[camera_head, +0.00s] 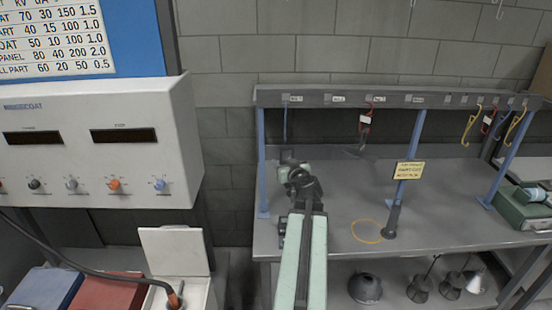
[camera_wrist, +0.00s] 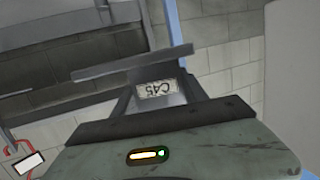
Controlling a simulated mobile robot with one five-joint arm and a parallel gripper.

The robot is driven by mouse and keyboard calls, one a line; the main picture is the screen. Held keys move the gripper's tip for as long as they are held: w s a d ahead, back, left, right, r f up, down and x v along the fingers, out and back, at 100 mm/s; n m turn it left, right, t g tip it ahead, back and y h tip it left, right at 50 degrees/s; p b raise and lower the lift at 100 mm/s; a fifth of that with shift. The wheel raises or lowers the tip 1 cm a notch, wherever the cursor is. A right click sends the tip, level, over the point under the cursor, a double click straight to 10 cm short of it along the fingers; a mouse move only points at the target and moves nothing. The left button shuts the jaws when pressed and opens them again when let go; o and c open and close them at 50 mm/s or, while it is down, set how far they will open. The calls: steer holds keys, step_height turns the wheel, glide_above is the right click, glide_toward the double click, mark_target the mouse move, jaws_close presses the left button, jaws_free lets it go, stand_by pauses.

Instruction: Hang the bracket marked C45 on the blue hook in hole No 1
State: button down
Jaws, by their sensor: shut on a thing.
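My gripper (camera_head: 300,180) is shut on the C45 bracket, in front of the rail's left end in the head view. In the wrist view the grey bracket (camera_wrist: 157,89) shows a white C45 label, close ahead of my wrist. Its outline in the head view is hard to tell from the dark gripper. A thin blue hook (camera_head: 285,122) hangs from the rail at the left, by the first small label (camera_head: 292,98), whose print is too small to read surely. The hook is above and behind my gripper, apart from it as far as I can tell.
The grey rail (camera_head: 340,98) stands on blue posts (camera_head: 263,165) over a grey bench (camera_head: 340,205). A red hook with a white tag (camera_head: 365,120) hangs right of the blue one. Yellow hooks (camera_head: 470,125) hang farther right. A yellow sign (camera_head: 409,170) is on the middle post.

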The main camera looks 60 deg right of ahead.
steer(key=shift+w, duration=0.15)
steer(key=shift+d+r, duration=0.1)
steer(key=w+d, duration=0.4)
steer(key=d, duration=0.2)
steer(key=shift+w+d+f, duration=0.15)
steer(key=shift+w+f, duration=0.05)
stand_by(0.4)
steer(key=shift+w+d, duration=0.3)
steer(key=shift+d, duration=0.2)
stand_by(0.5)
steer(key=shift+w+d, duration=0.6)
steer(key=shift+d, duration=0.15)
steer(key=shift+d, duration=0.1)
steer(key=shift+w+d, duration=0.85)
steer(key=shift+d, duration=0.25)
steer(key=shift+f+b, duration=1.35)
steer(key=shift+b, duration=0.15)
